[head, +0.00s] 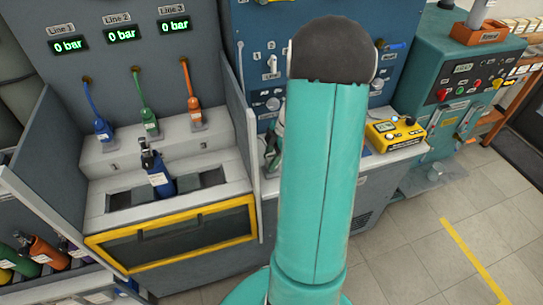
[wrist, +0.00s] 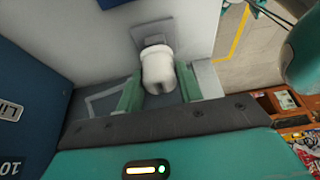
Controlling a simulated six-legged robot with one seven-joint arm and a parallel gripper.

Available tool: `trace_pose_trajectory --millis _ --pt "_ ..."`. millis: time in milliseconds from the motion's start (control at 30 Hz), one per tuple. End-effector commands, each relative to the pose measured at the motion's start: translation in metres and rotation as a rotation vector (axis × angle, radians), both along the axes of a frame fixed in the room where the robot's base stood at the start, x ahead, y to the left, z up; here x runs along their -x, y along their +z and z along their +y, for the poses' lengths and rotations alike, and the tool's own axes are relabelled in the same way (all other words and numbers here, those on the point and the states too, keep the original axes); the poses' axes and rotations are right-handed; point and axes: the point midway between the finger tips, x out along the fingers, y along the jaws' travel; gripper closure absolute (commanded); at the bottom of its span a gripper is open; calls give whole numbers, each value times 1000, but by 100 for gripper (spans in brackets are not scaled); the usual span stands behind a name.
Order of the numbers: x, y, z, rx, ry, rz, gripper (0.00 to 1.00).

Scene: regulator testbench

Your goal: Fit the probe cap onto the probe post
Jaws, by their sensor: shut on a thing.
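My gripper (wrist: 158,88) shows in the wrist view, with its two green fingers on either side of a white rounded piece. This piece, which looks like the probe cap (wrist: 158,66), has a notch in its near end and is held between the fingers. A grey block (wrist: 151,34) sits just beyond the cap; I cannot tell whether the two touch. I cannot make out the probe post for certain in either view. In the head view my teal arm covers the middle of the bench and hides the gripper and the cap.
A yellow meter (head: 395,132) sits on the bench right of my arm. A teal cabinet (head: 455,85) stands farther right. At left, a blue bottle (head: 157,172) stands in a bay behind a yellow-framed window (head: 175,239). The floor at lower right is clear.

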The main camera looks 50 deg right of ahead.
Motion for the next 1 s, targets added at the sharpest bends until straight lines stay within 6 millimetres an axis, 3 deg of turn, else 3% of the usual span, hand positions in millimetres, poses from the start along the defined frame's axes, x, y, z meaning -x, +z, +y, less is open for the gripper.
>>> trace_pose_trajectory --millis 467,500,600,1000 --pt "0 -7 0 0 0 0 91" --pt "0 -7 0 0 0 0 56" --pt "0 -7 0 0 0 0 38" --pt "1 1 -3 2 -1 -1 38"
